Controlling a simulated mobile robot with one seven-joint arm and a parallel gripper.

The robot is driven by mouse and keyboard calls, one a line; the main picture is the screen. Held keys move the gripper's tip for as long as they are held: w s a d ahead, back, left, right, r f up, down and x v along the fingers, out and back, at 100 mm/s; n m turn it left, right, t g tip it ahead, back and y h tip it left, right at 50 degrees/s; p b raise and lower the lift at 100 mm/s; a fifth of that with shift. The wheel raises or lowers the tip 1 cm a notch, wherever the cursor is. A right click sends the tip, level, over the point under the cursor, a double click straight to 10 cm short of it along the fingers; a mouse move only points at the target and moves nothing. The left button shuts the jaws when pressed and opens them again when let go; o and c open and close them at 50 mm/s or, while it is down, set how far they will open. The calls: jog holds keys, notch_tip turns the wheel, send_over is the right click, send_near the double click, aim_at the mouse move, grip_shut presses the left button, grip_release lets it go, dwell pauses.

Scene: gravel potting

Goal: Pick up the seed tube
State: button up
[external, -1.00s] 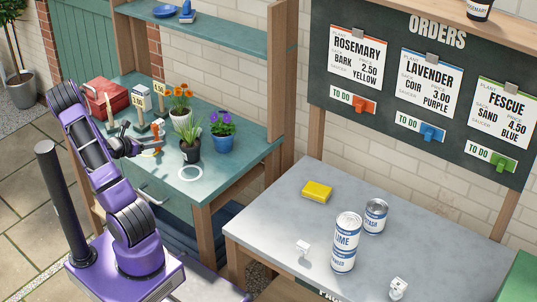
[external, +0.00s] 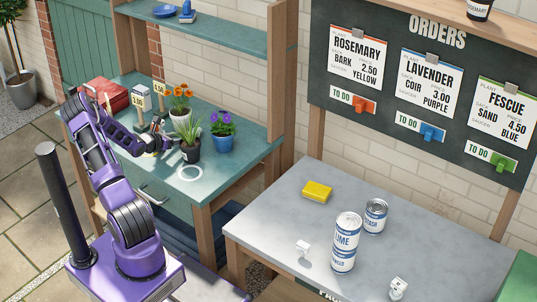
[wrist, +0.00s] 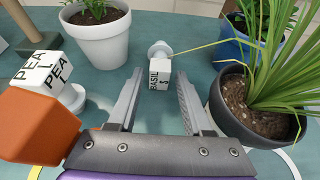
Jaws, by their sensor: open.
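No item can be named the seed tube with certainty. A small white block with BASIL lettering (wrist: 158,76) stands ahead of my gripper (wrist: 160,92), in line with the gap between its tips. A round white piece (wrist: 160,50) shows just behind the block. My gripper is open and empty, low over the green bench; it also shows in the external view (external: 162,139), beside the spiky grass pot. At the left of the wrist view, close to the camera, is an orange block (wrist: 42,123) against a white block lettered PEA (wrist: 45,68).
A dark pot with spiky grass (wrist: 258,110) stands close to my right finger, one leaf reaching over the white pieces. A white pot (wrist: 103,40) stands behind left, a blue pot (wrist: 232,48) behind right. The grey table (external: 270,225) holds cans and a yellow sponge (external: 317,191).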

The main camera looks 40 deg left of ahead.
aim_at(193, 134)
jog(key=shift+x, duration=1.4)
grip_shut()
jog(key=shift+r, duration=0.1)
